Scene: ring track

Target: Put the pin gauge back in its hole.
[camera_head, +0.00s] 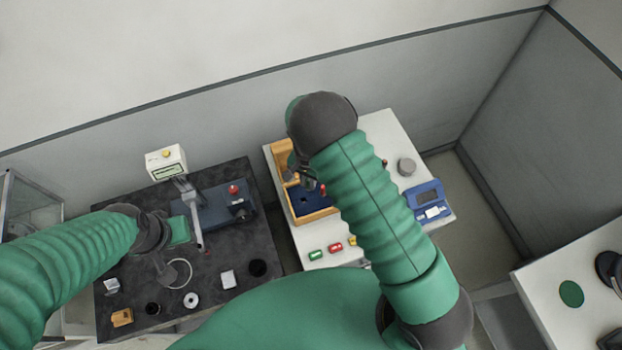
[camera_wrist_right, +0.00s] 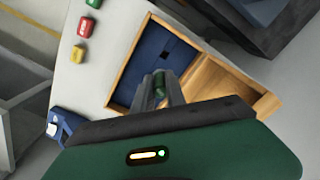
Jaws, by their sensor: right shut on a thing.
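My right gripper (camera_head: 308,182) is over the wooden box on the white table. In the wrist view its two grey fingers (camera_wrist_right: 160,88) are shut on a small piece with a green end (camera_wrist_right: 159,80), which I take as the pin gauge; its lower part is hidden. In the head view a small red piece (camera_head: 323,190) shows beside the fingers. The wooden box (camera_wrist_right: 128,70) has a blue insert (camera_wrist_right: 145,52) with a dark square hole (camera_wrist_right: 166,55). The held piece is apart from that hole in the picture; its height is unclear. My left gripper (camera_head: 166,266) is over the dark table, its jaws unclear.
Green (camera_head: 316,254), red (camera_head: 335,246) and yellow pieces lie in front of the box. The dark table (camera_head: 125,255) at left carries instruments and small parts. The box's walls rise around the insert.

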